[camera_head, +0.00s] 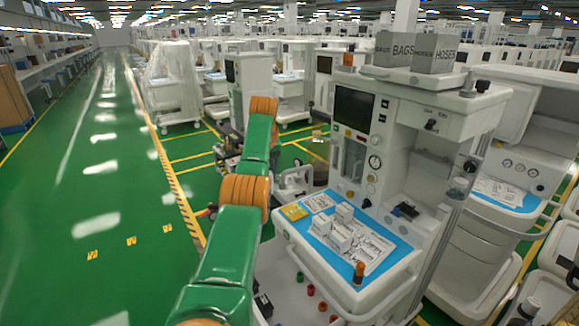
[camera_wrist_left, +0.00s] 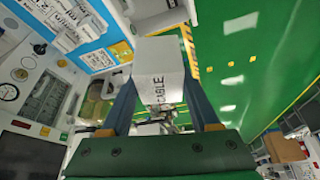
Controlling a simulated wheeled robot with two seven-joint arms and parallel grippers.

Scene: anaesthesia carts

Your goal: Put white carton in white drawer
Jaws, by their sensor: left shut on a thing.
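A white carton (camera_wrist_left: 160,62) with the word CABLE on it is between the two fingers of my left gripper (camera_wrist_left: 160,92), which is shut on it. In the wrist view the carton is beside the cart, with green floor behind it to the right. In the head view my left arm reaches up the middle; its gripper and the carton cannot be made out there. Other small white cartons (camera_head: 341,236) stand on the blue mat of the cart's work surface. I cannot clearly pick out the white drawer; a pale box-like part shows at the top of the wrist view.
The white cart (camera_head: 367,115) carries a dark screen, gauges and grey boxes marked BAGS and HOSES (camera_head: 433,52) on top. An orange-capped bottle (camera_head: 358,273) and a yellow pack (camera_head: 294,212) are at the work surface's edges. More carts stand behind and right. Green floor (camera_head: 100,230) is clear at left.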

